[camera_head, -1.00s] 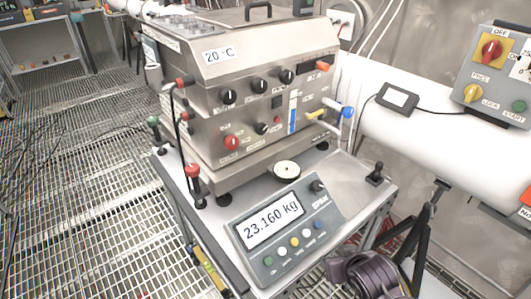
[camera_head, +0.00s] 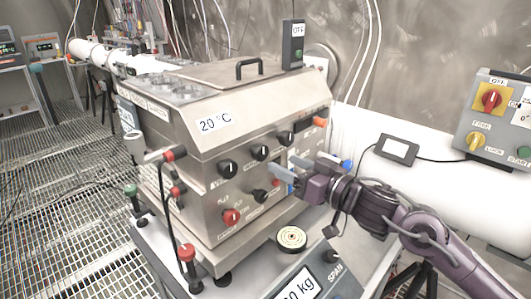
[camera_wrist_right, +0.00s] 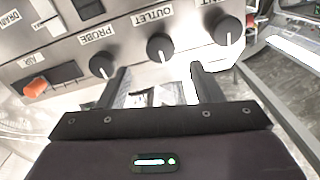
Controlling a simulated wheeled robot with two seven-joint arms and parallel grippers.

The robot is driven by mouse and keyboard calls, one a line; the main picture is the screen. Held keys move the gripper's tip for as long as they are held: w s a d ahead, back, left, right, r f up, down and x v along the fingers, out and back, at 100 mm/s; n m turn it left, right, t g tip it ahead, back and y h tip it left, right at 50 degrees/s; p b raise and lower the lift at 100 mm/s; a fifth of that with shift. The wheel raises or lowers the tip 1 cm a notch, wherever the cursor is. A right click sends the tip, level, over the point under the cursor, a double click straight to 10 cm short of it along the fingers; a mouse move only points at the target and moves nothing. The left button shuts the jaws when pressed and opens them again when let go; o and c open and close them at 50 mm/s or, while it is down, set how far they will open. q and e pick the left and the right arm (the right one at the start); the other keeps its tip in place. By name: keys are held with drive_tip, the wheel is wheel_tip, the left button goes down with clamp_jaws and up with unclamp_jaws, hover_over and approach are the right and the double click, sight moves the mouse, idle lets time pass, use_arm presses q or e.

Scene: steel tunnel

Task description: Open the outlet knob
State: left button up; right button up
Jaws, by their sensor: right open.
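The outlet knob (camera_head: 260,152) is a round black knob, the middle of three in the upper row on the steel box's front. In the right wrist view the outlet knob (camera_wrist_right: 160,47) stands beside its upside-down OUTLET label, and its white mark points down the picture. My right gripper (camera_head: 290,168) is open and empty, in front of the panel and a little below and right of the knob. In the wrist view its two fingers (camera_wrist_right: 158,82) are spread, with the knob just above the gap between them, apart from both. My left gripper is out of view.
The probe knob (camera_head: 285,138) and another black knob (camera_head: 228,168) flank the outlet knob. A red knob (camera_head: 231,216) sits lower. An orange switch (camera_head: 320,122) is at the right. A scale display (camera_head: 300,288) stands in front, and a white pipe (camera_head: 440,185) runs behind my arm.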

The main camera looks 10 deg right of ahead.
sight(263, 154)
drive_tip(key=x, duration=0.2)
drive_tip(key=shift+w+a+r+p, duration=0.25)
drive_tip(key=shift+w+p, duration=0.05)
drive_tip(key=shift+p, duration=0.05)
drive_tip(key=x, duration=0.2)
drive_tip(key=shift+w+a+f, duration=0.2)
drive_tip(key=shift+w, duration=0.15)
drive_tip(key=shift+w+a+p, duration=0.15)
drive_tip(key=shift+w+p, duration=0.05)
drive_tip(key=shift+p, duration=0.1)
drive_tip(key=shift+w+a, duration=0.1)
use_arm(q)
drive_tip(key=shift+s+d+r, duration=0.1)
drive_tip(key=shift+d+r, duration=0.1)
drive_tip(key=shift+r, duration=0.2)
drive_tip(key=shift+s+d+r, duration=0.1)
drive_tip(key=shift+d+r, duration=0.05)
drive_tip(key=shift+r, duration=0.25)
use_arm(e)
drive_tip(key=shift+f, duration=0.1)
drive_tip(key=c, duration=1)
